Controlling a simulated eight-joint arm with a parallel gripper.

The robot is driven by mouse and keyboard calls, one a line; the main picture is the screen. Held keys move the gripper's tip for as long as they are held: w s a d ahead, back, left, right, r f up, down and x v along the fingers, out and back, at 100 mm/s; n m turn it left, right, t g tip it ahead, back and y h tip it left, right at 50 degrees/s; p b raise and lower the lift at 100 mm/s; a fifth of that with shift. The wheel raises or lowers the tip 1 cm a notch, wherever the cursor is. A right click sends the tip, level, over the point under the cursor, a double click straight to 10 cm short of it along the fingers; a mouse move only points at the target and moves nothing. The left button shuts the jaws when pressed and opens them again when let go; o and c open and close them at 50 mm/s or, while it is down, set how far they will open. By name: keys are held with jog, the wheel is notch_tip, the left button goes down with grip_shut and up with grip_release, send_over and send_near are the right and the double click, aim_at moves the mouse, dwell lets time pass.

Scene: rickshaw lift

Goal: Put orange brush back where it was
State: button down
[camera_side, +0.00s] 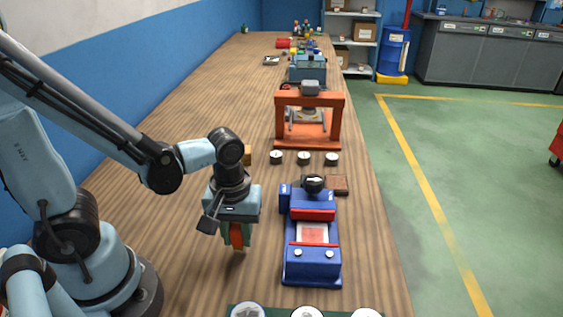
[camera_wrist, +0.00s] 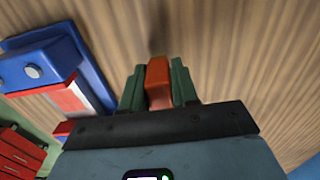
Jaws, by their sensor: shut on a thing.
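My gripper (camera_side: 236,228) points down over the wooden bench, to the left of the blue machine. It is shut on the orange brush (camera_side: 237,238), which shows as an orange block between the green fingers. In the wrist view the brush (camera_wrist: 158,84) sits between the two green fingers of my gripper (camera_wrist: 158,90). Its lower end points down at the bench. I cannot tell whether it touches the wood. Most of its upper part is hidden by the gripper.
The blue machine (camera_side: 312,266) with red bars stands close on the right. An orange frame press (camera_side: 308,145), several round dials (camera_side: 304,158) and a brown block (camera_side: 337,184) lie behind. A green mat (camera_side: 275,312) with round pieces is at the front. Bench left of the gripper is clear.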

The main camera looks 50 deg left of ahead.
aim_at(236, 225)
jog(key=shift+f, duration=0.85)
jog(key=shift+f, duration=0.1)
jog(key=c, duration=0.8)
grip_release()
jog(key=shift+c, duration=0.2)
jog(key=shift+r, duration=6.05)
jog(key=shift+w+a+m+t, duration=0.25)
jog(key=shift+w+m+t, duration=0.1)
jog(key=shift+m+t, duration=0.2)
jog(key=shift+w+a+r+m+t, duration=0.15)
jog(key=shift+w+a+m+t, duration=0.4)
jog(key=shift+w+m+t, duration=0.55)
jog(key=shift+w+a+r+m+t, duration=0.2)
jog(key=shift+w+a+m+t, duration=0.35)
jog(key=shift+m+t, duration=0.7)
jog(key=shift+w+a+r+m+t, duration=0.15)
jog(key=shift+w+a+m+t, duration=0.5)
jog(key=shift+m, duration=0.95)
